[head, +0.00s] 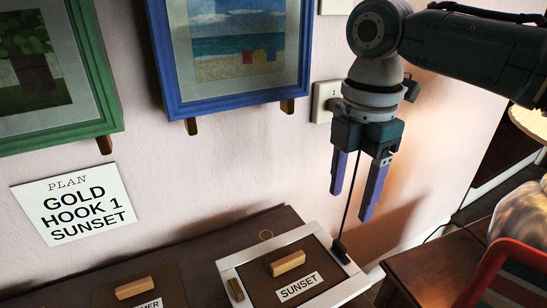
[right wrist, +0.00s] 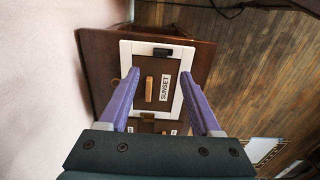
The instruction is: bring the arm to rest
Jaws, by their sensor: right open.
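My right gripper (head: 358,187) hangs from the arm that comes in at the upper right, fingers pointing down. It is open and empty, its two purple fingers apart, above the white-rimmed SUNSET tray (head: 231,273). In the right wrist view the fingers (right wrist: 166,100) show on both sides of the tray, with nothing between them at finger height. A wooden block (head: 288,263) lies in the tray beside a SUNSET label (head: 299,287). My left gripper is not in view.
A dark cabinet top (head: 200,247) carries the tray and another block (head: 133,288). A blue-framed beach picture (head: 175,105) and a green-framed picture (head: 112,118) hang on the wall. A sign (head: 75,203) reads "PLAN GOLD HOOK 1 SUNSET". A red-edged chair (head: 492,263) stands at lower right.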

